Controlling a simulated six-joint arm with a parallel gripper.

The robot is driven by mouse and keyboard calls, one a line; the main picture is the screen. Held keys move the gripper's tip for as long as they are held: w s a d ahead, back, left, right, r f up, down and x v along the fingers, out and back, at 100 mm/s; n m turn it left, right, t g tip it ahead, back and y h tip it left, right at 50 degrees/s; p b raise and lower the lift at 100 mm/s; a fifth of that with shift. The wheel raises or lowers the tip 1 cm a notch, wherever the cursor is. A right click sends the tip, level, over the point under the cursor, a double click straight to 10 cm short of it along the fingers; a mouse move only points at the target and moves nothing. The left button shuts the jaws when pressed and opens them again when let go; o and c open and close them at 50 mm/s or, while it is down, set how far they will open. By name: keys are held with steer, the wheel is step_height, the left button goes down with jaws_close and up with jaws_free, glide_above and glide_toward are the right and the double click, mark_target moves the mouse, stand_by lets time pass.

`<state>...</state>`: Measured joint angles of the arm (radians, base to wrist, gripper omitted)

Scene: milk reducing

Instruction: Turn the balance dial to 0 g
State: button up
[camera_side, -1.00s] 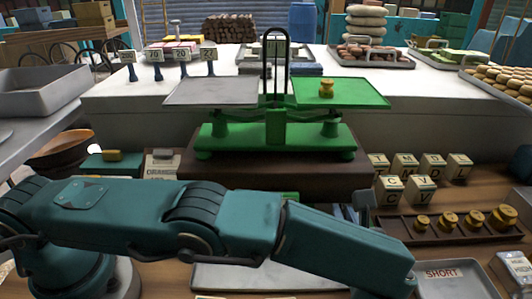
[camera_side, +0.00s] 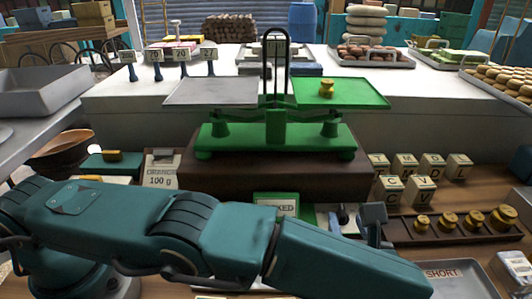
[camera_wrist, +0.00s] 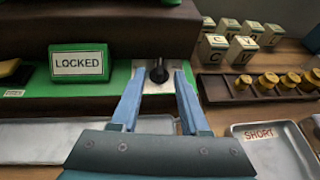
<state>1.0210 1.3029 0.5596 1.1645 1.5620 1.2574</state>
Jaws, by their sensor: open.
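The green balance (camera_side: 276,135) stands on a dark brown plinth. Its left pan (camera_side: 212,92) is bare, and a small brass weight (camera_side: 326,88) sits on its right pan (camera_side: 350,93). A card reading 100 g (camera_side: 160,172) stands left of the plinth; I cannot make out a dial there. In the wrist view, a black knob (camera_wrist: 158,74) on a pale plate lies straight ahead between the tips of my open gripper (camera_wrist: 158,82). I see no clear contact, and its markings are not readable. A green-framed LOCKED sign (camera_wrist: 79,64) is left of the knob.
Lettered blocks (camera_side: 403,178) and a dark rack of brass weights (camera_side: 450,224) lie to the right. A metal tray labelled SHORT (camera_side: 462,275) is at the front right. Another bare metal tray (camera_wrist: 40,135) lies left of my gripper.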

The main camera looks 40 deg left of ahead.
steer(key=shift+s+d+r, duration=0.2)
steer(key=shift+s+d, duration=0.05)
steer(key=shift+s, duration=0.1)
